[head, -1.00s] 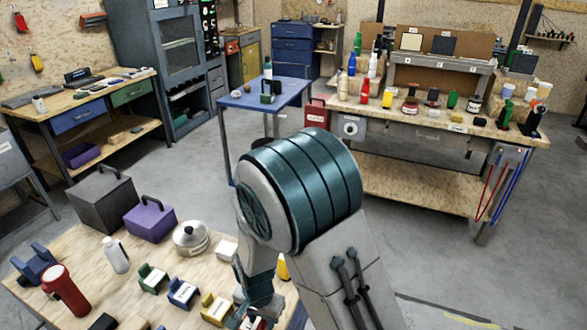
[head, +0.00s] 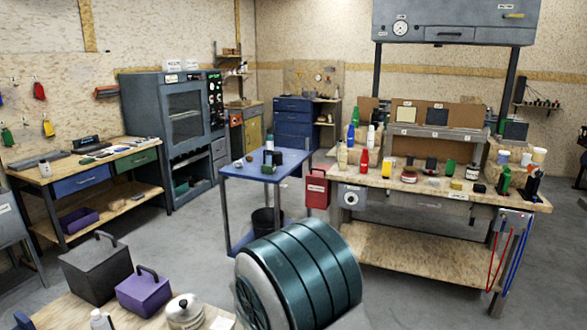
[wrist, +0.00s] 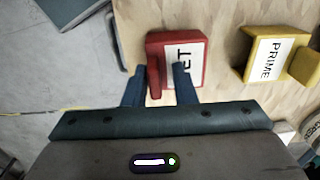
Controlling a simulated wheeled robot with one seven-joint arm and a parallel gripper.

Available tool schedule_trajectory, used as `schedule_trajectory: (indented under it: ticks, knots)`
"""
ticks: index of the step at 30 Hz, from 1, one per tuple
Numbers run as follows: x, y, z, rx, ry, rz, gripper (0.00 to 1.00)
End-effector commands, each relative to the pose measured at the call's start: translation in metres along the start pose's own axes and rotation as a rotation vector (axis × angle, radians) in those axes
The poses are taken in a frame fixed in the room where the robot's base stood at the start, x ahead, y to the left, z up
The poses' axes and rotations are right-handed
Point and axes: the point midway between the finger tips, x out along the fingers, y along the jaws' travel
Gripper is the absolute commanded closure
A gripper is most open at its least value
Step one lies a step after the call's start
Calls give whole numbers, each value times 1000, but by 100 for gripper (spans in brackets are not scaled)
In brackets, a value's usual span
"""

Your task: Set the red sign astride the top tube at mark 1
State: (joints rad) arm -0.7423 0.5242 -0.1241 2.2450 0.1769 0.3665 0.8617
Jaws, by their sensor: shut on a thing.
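In the wrist view the red sign (wrist: 162,42) has a white label, partly covered, with letters ending in "ET". My gripper (wrist: 159,84) is shut on it, with one blue finger at each side of its near part. The sign is over the wooden table top; I cannot tell whether it touches the wood. In the head view my gripper and the red sign are out of the picture. I cannot make out the top tube or mark 1 for certain; a grey raised shelf (head: 437,143) on the far bench carries small white labels too small to read.
A yellow sign marked "PRIME" (wrist: 262,55) stands right of the red one. A dark box (head: 97,270), a purple box (head: 143,291) and a pot (head: 185,312) stand on the near table. A blue table (head: 235,170) stands beyond; open floor lies left of it.

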Motion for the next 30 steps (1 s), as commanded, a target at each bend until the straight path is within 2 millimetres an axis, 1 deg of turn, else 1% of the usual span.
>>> schedule_trajectory:
  ticks: [1,21,27,30]
  knots:
    - [3,10,3,4,-13,27,100]
    - [-43,4,3,0,-7,14,100]
    - [-55,4,2,0,-6,13,100]
    - [-58,4,2,1,-6,13,100]
